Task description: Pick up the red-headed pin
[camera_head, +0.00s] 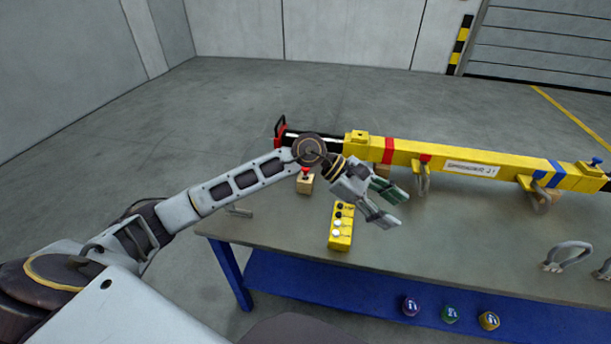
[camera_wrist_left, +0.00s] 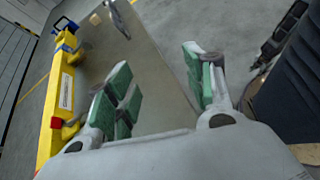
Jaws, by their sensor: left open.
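A small red-topped piece (camera_head: 305,172) stands on a wooden block at the table's far left edge, behind my left forearm; it looks like a pin head, but its shaft cannot be made out. My left gripper (camera_head: 400,207) is open and empty above the table, in front of the beam and apart from both red pieces. Its green-padded fingers (camera_wrist_left: 160,88) are spread. My right gripper is out of view.
A yellow button box (camera_head: 341,228) lies near the left gripper. Another wooden block supports the beam's right part. A blue-headed piece (camera_head: 597,162) sits at the beam's right end. Loose shackles (camera_head: 568,256) lie at the right. The table (camera_head: 440,250) centre is clear.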

